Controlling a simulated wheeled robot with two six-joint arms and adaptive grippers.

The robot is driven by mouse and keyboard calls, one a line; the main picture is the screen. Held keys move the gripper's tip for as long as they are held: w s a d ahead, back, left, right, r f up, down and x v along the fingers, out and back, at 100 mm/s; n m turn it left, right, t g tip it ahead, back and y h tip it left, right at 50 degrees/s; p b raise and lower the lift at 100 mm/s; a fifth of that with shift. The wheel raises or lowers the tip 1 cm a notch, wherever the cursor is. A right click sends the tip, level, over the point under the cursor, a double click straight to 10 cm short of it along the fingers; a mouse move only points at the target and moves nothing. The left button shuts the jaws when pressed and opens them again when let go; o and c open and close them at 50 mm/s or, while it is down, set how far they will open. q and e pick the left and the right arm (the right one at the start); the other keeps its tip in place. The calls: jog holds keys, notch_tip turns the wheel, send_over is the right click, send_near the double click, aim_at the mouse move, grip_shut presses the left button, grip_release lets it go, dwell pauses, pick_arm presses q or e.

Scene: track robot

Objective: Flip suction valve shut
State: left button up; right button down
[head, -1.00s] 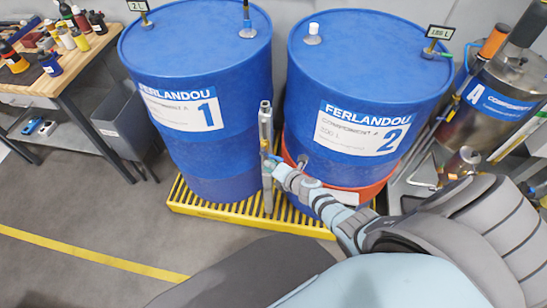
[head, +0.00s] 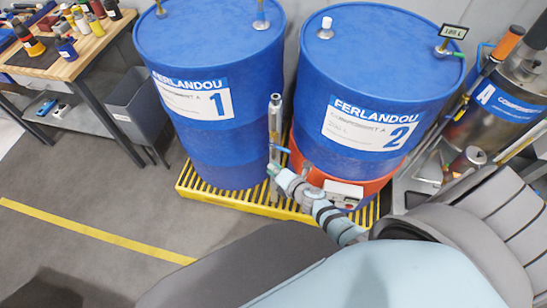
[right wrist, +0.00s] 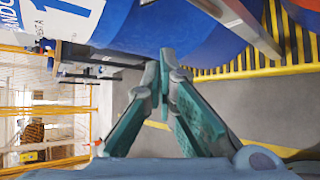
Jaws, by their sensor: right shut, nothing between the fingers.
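A slim silver pipe (head: 275,115) stands upright between two blue drums, labelled 1 (head: 215,105) and 2 (head: 400,140). A small blue lever (head: 281,149) shows at the pipe's lower part; I take it for the suction valve's handle, but its exact position is hard to tell. My right gripper (head: 272,170) is just below the lever, close to the pipe; contact cannot be told. In the right wrist view its teal fingers (right wrist: 167,62) are together, with nothing between them. The lever is not clearly seen there. My left gripper is not in view.
The drums stand on a yellow grated pallet (head: 222,197). An orange-red band circles drum 2's lower part. A steel tank (head: 510,95) stands at the right. A workbench (head: 80,50) with bottles and a grey bin (head: 140,105) are at the left. The floor in front is clear.

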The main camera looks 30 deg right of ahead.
pick_arm(q)
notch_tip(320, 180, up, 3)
jog(key=shift+p, duration=0.85)
pick_arm(e)
jog(key=s+r, duration=0.2)
jog(key=shift+s+a+r, duration=0.15)
jog(key=shift+a+r, duration=0.2)
jog(key=shift+r, duration=0.05)
